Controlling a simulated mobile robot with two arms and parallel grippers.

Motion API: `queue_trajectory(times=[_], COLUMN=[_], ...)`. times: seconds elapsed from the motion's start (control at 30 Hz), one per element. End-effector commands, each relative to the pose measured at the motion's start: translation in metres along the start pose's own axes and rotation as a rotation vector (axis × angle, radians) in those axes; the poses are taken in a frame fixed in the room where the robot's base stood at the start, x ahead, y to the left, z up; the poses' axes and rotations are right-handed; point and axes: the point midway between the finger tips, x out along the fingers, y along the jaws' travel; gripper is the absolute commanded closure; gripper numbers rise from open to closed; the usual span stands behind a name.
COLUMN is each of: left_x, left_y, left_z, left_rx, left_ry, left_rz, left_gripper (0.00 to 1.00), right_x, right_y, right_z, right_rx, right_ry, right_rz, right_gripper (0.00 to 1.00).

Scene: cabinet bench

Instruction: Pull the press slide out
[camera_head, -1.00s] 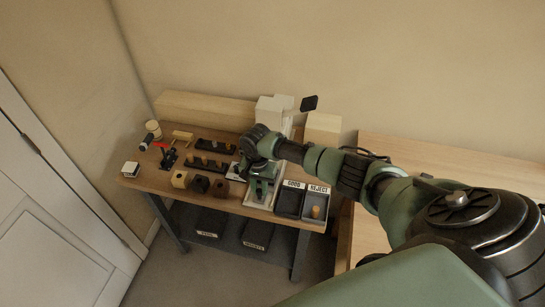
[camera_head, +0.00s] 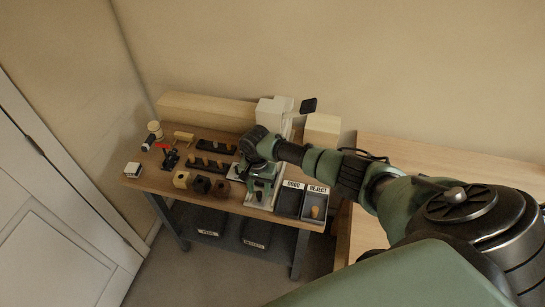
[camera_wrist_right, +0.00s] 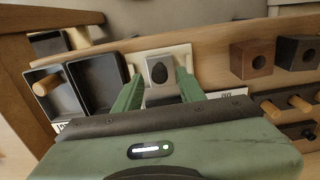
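The press slide looks to be the light grey block with a dark oval (camera_wrist_right: 159,72) on a pale base plate (camera_wrist_right: 185,52) in the right wrist view. My right gripper (camera_wrist_right: 158,80) has its two green fingers apart, one on each side of this block. I cannot tell whether they touch it. In the head view my right gripper (camera_head: 261,176) points down over the press's pale base (camera_head: 251,202) at the bench's front right. My arm and hand hide most of the press. My left gripper is not in view.
The good bin (camera_head: 290,201) and reject bin (camera_head: 315,206) stand just right of the press; the reject bin holds a wooden peg. Several blocks with holes (camera_head: 201,184) and peg racks (camera_head: 211,164) are to its left. White boxes (camera_head: 270,110) stand behind.

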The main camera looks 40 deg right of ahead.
Motion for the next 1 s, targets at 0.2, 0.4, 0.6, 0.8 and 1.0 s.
queue_trajectory(times=[0.2, 0.4, 0.6, 0.8, 1.0], left_x=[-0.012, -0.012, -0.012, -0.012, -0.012], left_y=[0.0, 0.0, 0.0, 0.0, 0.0], left_z=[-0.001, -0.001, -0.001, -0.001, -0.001], left_rx=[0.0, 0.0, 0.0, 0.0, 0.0], left_ry=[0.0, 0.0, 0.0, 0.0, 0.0], left_rz=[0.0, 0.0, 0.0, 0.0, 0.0], left_gripper=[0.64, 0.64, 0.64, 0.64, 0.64], right_x=[-0.017, -0.033, -0.049, -0.057, -0.058], right_y=[0.0, 0.0, 0.0, 0.0, 0.0], right_z=[0.0, 0.0, 0.0, 0.0, 0.0], right_rx=[-0.002, -0.001, -0.001, 0.0, 0.0], right_ry=[0.0, 0.001, 0.0, 0.0, 0.0], right_rz=[0.0, -0.001, 0.0, 0.001, 0.001], right_gripper=[0.6, 0.6, 0.6, 0.6, 0.6])
